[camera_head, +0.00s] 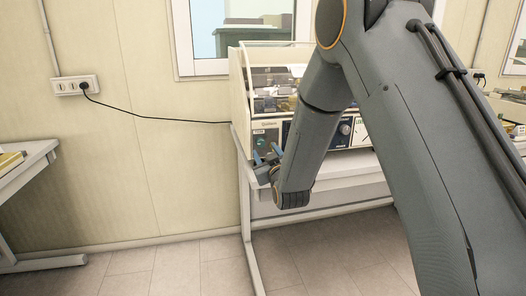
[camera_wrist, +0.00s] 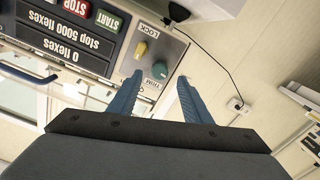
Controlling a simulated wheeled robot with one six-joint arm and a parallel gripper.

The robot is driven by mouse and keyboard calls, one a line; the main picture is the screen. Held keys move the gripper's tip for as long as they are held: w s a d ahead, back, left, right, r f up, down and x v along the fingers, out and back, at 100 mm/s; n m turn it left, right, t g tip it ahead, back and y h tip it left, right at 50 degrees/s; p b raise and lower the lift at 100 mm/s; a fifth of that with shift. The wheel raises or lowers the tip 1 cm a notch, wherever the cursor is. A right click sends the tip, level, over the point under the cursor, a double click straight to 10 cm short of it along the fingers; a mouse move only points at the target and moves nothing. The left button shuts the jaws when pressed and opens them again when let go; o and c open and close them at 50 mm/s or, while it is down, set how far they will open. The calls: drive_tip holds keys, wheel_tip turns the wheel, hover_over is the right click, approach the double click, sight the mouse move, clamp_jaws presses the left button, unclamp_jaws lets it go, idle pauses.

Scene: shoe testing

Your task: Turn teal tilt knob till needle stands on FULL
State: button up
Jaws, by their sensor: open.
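A round teal knob (camera_head: 345,128) is on the right part of the machine's front panel, beside a pale dial face (camera_head: 362,132) partly hidden by my arm. The needle and any FULL mark cannot be read. Contact cannot be told. In the head view, my gripper (camera_head: 266,153) is low before the panel's left end.
A yellow knob (camera_wrist: 140,50) marked LOCK is close to the TRIM knob. START and STOP buttons and a counter display (camera_wrist: 68,35) are alongside. The machine (camera_head: 240,85) stands on a white table (camera_head: 340,180). A black cable (camera_head: 150,116) runs to a wall socket.

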drive_tip(key=shift+v, duration=1.35)
drive_tip(key=s+d+f+m+g+h, duration=0.35)
drive_tip(key=s+d+f+g, duration=0.45)
drive_tip(key=s+d, duration=0.45)
drive_tip(key=s+d+m+g, duration=0.1)
drive_tip(key=s+d+g, duration=0.2)
drive_tip(key=s, duration=0.5)
drive_tip(key=s+d+f+m+g+h, duration=0.1)
drive_tip(key=s+d+g, duration=0.1)
drive_tip(key=s, duration=0.7)
drive_tip(key=s+d+f+m+g, duration=0.1)
drive_tip(key=s+d+g, duration=0.2)
drive_tip(key=s, duration=0.5)
drive_tip(key=shift+s+d+g, duration=0.15)
drive_tip(key=shift+d+g, duration=0.15)
drive_tip(key=shift+g, duration=0.2)
drive_tip(key=shift+h, duration=0.25)
